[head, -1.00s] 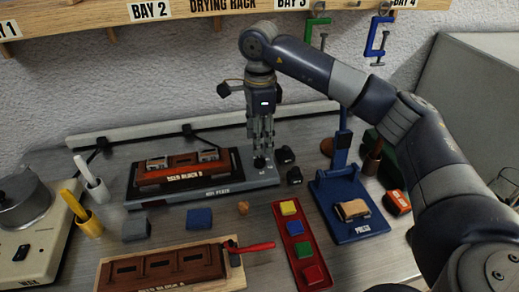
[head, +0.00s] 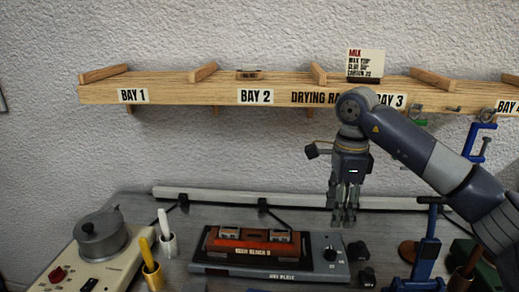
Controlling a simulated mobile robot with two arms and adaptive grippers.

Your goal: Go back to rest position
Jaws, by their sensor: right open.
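My right gripper (head: 343,224) hangs pointing down at centre right, its arm coming in from the right. Its fingers are apart with nothing between them. On the hot plate sits the red-brown reed block B (head: 252,250) with two small metal-edged pieces on top. My left gripper is not in view.
The drying rack shelf (head: 200,92) runs along the wall above, bearing a card (head: 365,62). A wax pot (head: 100,238) and two cups with handles stand at left. A blue press (head: 428,245) stands at right beside my arm.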

